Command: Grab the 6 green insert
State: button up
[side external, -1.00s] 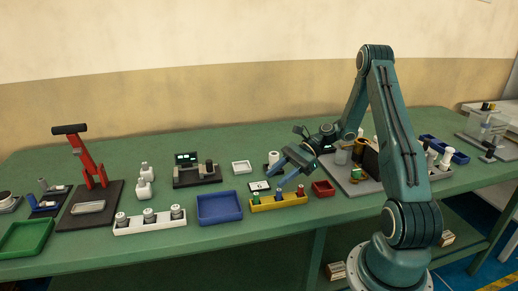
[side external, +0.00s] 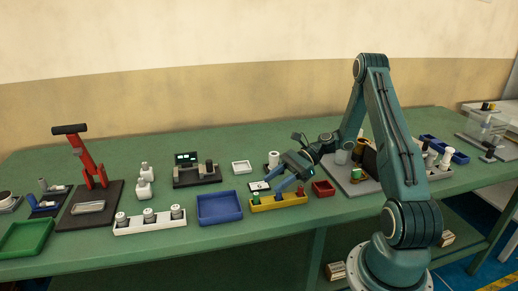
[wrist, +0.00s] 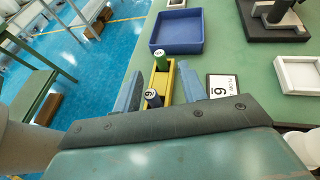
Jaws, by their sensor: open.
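A green insert (side external: 256,198) stands upright at the left end of a yellow tray (side external: 280,205). In the wrist view the green insert (wrist: 161,58) has a pale marked top, its number too small to read surely. A dark insert (wrist: 152,98) with a numbered top stands nearer my wrist in the same tray. My gripper (wrist: 160,70) is open and empty, its two blue fingers on either side of the tray. In the side view my gripper (side external: 279,187) is tilted low over the tray's middle, and its fingers partly hide the other inserts.
A blue tray (side external: 220,207) is left of the yellow one, and a small red bin (side external: 323,188) is to its right. A card marked 6 or 9 (wrist: 231,98) lies beside the yellow tray. The table's front edge runs close by.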

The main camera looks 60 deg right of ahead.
aim_at(263, 200)
jog(key=shift+x, duration=2.7)
grip_shut()
